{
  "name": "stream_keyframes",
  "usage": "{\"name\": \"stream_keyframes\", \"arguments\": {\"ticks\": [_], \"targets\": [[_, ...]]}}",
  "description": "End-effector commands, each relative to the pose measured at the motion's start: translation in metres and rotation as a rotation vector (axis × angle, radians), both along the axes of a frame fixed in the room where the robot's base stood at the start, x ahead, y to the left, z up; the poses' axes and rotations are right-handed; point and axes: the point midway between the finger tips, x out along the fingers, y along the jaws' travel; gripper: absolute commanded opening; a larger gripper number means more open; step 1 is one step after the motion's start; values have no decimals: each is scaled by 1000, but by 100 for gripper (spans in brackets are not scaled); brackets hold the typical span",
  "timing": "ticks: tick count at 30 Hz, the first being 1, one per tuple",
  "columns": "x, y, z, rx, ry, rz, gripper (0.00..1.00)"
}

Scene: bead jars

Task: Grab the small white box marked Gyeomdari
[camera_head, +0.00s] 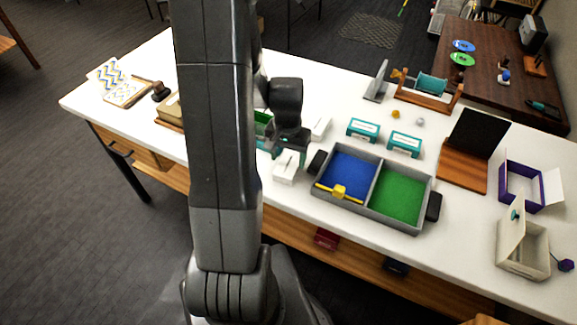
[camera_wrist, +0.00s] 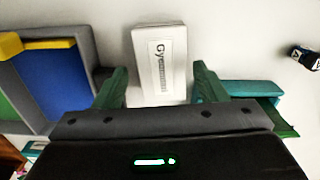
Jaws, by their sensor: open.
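The small white box (camera_wrist: 160,42) lies on the white table in the wrist view, its label reading "Gyeom…" with the end hard to read. My gripper (camera_wrist: 160,72) is open, with one green finger on each side of the box's near end. I see no clear contact, and the near end is hidden behind the gripper body. In the head view the white box (camera_head: 284,172) is just below my gripper (camera_head: 289,155), left of the divided tray.
A grey tray (camera_head: 376,221) with blue and green compartments stands close on the right. A green-teal object (camera_wrist: 252,88) is close to the other finger in the wrist view. Another white box (camera_head: 321,128) and two teal-and-white boxes (camera_head: 362,130) (camera_head: 404,144) lie behind.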

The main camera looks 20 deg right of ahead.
Motion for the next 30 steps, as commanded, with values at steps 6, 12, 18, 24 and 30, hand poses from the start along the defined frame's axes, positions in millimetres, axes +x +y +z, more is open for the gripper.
{"name": "stream_keyframes", "arguments": {"ticks": [6, 12, 18, 24, 30], "targets": [[7, -5, -24, 2, 4, 0, 65], [7, -5, -42, 1, 3, 0, 65], [8, -5, -46, 0, 0, 0, 65], [8, -5, -45, 0, 0, 0, 48], [8, -5, -45, 0, 0, 0, 30]]}}
